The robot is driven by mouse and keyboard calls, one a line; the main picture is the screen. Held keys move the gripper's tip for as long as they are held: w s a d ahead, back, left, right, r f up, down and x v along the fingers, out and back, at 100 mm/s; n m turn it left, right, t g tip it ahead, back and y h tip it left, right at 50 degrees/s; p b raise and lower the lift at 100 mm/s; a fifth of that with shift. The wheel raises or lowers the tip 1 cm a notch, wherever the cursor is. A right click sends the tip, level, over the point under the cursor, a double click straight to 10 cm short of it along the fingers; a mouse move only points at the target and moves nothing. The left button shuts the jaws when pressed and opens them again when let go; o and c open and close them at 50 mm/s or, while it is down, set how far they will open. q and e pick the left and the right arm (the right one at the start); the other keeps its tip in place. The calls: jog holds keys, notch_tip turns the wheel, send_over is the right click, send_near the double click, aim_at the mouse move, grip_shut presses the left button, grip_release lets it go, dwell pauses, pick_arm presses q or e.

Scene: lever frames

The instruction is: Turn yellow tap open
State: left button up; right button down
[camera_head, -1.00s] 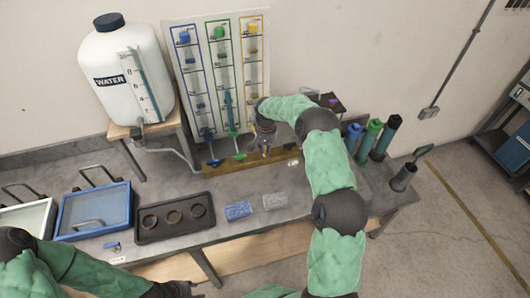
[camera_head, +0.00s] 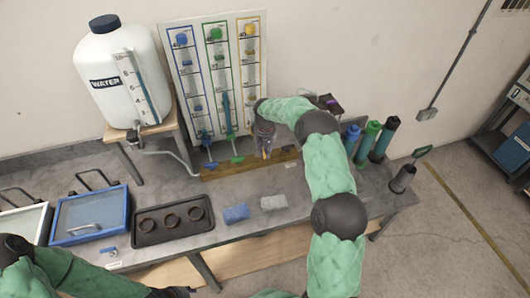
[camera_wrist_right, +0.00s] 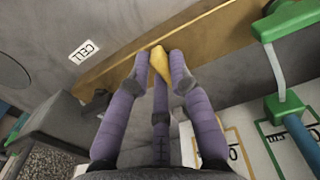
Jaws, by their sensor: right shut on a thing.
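The yellow tap (camera_wrist_right: 160,62) shows in the right wrist view as a yellow handle in front of the wooden rail (camera_wrist_right: 125,55). My right gripper (camera_wrist_right: 158,60) is shut on it, with its purple fingers around the handle. In the head view my right gripper (camera_head: 265,153) is at the foot of the yellow column (camera_head: 249,75) of the board, hiding most of the tap. The tap's exact angle is hard to tell. My left gripper (camera_head: 172,292) is only partly seen at the bottom edge of the head view, and its jaws are not clear.
The blue tap (camera_head: 210,166) and green tap (camera_head: 237,159) are left of my right gripper. A green handle (camera_wrist_right: 290,20) is near it in the wrist view. A water tank (camera_head: 120,75) stands at the left. Blue (camera_head: 236,213) and grey (camera_head: 273,203) blocks lie in front.

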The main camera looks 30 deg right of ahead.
jog(key=shift+r, duration=0.1)
jog(key=c, duration=1.1)
grip_release()
notch_tip(320, 180, up, 12)
jog(key=shift+f, duration=0.1)
